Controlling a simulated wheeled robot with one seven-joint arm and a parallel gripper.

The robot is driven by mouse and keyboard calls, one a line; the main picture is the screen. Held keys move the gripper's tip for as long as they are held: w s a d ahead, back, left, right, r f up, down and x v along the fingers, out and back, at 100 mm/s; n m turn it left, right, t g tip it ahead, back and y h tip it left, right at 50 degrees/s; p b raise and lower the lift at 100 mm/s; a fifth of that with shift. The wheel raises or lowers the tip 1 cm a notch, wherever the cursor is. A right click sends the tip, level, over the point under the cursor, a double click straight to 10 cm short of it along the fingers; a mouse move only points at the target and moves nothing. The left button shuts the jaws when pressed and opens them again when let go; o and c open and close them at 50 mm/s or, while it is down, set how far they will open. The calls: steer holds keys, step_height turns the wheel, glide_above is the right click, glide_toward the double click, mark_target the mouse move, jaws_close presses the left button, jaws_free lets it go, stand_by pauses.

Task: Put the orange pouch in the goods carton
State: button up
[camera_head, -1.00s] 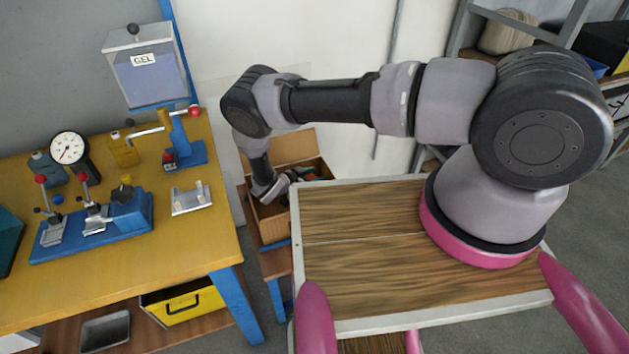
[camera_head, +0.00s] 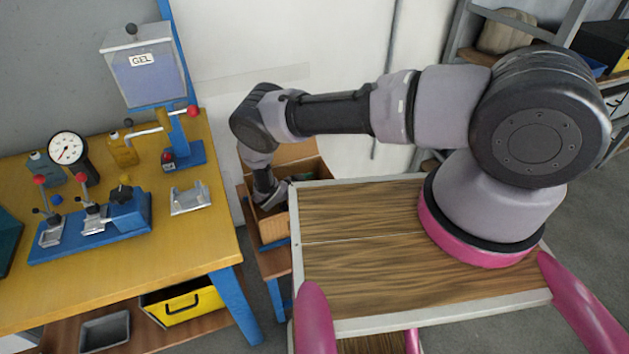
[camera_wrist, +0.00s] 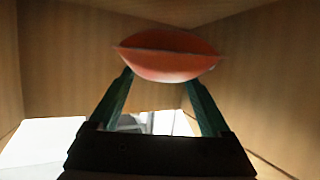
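The orange pouch (camera_wrist: 168,66) shows in the wrist view at the tips of my gripper's green fingers (camera_wrist: 158,80). It covers the fingertips, and my gripper looks shut on it. Tan carton walls surround it in that view. In the head view the goods carton (camera_head: 274,229) is an open brown box with raised flaps, left of the wood-topped surface. My wrist reaches down into its opening, and the fingers and pouch are hidden there. I cannot tell whether the pouch touches the carton's bottom.
The carton stands on a low wooden stand (camera_head: 263,262) between the yellow workbench (camera_head: 200,240) and my wood-topped deck. The workbench holds a blue clamp fixture (camera_head: 125,212), a dial gauge (camera_head: 67,149) and a metal bracket (camera_head: 188,199). A white wall stands close behind.

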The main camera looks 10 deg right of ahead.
steer(key=shift+o, duration=0.5)
steer(key=shift+r, duration=0.5)
steer(key=v, duration=0.7)
steer(key=shift+s+a+r, duration=0.15)
steer(key=shift+a, duration=0.05)
